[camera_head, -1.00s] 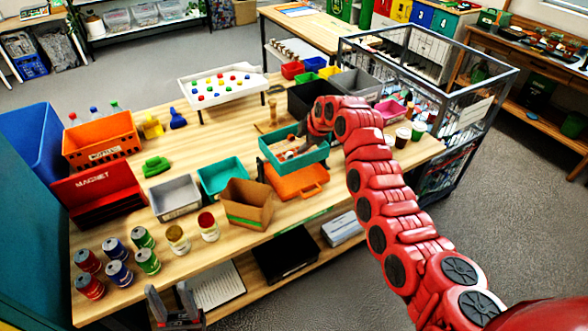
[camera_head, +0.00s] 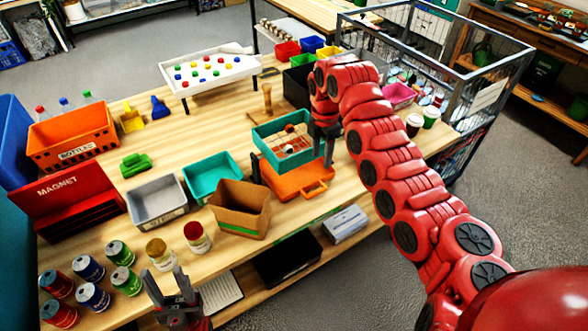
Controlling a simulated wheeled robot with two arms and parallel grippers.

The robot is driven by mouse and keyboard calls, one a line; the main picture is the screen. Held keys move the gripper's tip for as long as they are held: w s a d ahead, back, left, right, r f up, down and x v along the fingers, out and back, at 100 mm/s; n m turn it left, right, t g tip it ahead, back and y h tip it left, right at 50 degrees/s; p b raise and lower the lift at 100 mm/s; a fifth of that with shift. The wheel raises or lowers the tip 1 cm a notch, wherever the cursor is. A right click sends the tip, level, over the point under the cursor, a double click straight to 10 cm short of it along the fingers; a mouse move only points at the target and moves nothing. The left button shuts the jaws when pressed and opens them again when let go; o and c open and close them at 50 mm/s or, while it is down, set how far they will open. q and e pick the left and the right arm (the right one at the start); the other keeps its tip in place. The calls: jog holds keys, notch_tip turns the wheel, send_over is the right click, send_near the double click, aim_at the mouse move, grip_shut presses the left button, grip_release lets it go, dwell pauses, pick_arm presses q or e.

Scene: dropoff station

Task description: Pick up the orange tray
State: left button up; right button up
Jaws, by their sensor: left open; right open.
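An orange tray-like item (camera_head: 290,184) with a handle cut-out at its front right lies on the wooden table. A teal bin (camera_head: 262,150) stands behind it and hides its back part. My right gripper (camera_head: 324,158) points down with open jaws at the right end of the teal bin, above and behind the orange item's right side. I cannot tell whether it touches either. My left gripper (camera_head: 167,285) is open and empty, with its fingers pointing up at the table's front edge, well left of the orange item.
A cardboard box (camera_head: 240,209) stands close left of the orange item. A second teal bin (camera_head: 213,178), a grey bin (camera_head: 158,203) and several cans stand further left. Coffee cups (camera_head: 414,125) and a wire cage (camera_head: 470,75) are at right. An orange bottle crate (camera_head: 72,138) stands far left.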

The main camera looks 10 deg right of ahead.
jog(key=p, duration=0.3)
send_over(316, 192)
jog(key=f, duration=0.9)
jog(key=shift+w+d, duration=0.35)
jog(key=shift+d, duration=0.05)
jog(key=shift+a+f+p, duration=0.1)
jog(key=shift+f+p, duration=0.2)
jog(key=shift+p, duration=0.2)
jog(key=shift+s+a+f+p, duration=0.15)
jog(key=shift+s+f+p, duration=0.05)
jog(key=shift+f+p, duration=0.4)
jog(key=shift+s+a+f+p, duration=0.15)
jog(key=shift+f+p, duration=0.4)
jog(key=shift+p, duration=0.05)
jog(key=shift+f+b, duration=0.3)
jog(key=shift+f, duration=0.35)
jog(key=shift+w+d+f, duration=0.1)
jog(key=shift+d+f, duration=0.05)
jog(key=shift+f, duration=0.5)
grip_shut()
